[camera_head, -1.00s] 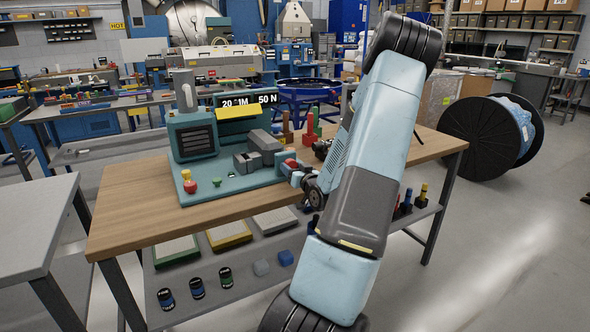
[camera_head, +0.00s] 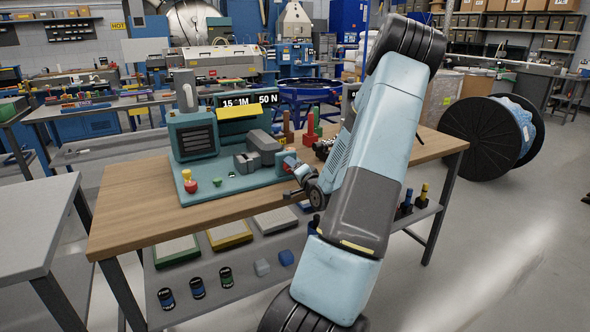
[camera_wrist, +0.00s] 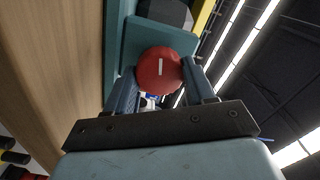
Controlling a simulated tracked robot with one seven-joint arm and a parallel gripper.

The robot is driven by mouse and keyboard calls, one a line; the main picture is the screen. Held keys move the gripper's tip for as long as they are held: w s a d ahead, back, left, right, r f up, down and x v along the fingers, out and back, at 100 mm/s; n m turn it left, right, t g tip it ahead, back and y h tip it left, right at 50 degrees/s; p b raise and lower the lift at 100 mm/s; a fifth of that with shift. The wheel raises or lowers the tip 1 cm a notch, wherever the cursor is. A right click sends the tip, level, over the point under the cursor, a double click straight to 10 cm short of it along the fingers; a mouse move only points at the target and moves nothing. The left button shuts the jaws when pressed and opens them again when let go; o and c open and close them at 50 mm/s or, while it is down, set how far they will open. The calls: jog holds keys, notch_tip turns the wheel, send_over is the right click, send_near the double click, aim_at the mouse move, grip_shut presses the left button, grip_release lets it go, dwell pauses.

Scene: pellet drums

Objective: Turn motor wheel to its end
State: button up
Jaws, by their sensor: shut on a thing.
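The motor wheel (camera_wrist: 158,72) is a round red knob with a short white mark, upright in the wrist view. It sits at the right end of the teal machine (camera_head: 240,182) on the wooden bench, and in the head view only a small red patch (camera_head: 289,162) of it shows. My gripper (camera_wrist: 161,84) is shut on the wheel, with one blue-grey finger on each side of it. In the head view my gripper (camera_head: 299,172) is at the machine's right end, partly hidden by my forearm.
A black display (camera_head: 238,100) behind the machine reads about 15 and 50 N. A red mushroom button (camera_head: 190,186) and a small green knob (camera_head: 217,182) are at the machine's front left. The bench's left end is bare.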

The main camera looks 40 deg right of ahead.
jog(key=shift+s+d+f+m, duration=0.1)
jog(key=shift+m, duration=0.75)
jog(key=shift+s+d+m, duration=0.1)
jog(key=shift+m, duration=0.75)
jog(key=o, duration=0.7)
jog(key=shift+f, duration=0.1)
jog(key=o, duration=0.4)
jog(key=shift+w, duration=0.1)
jog(key=shift+c, duration=0.2)
jog(key=shift+a, duration=0.1)
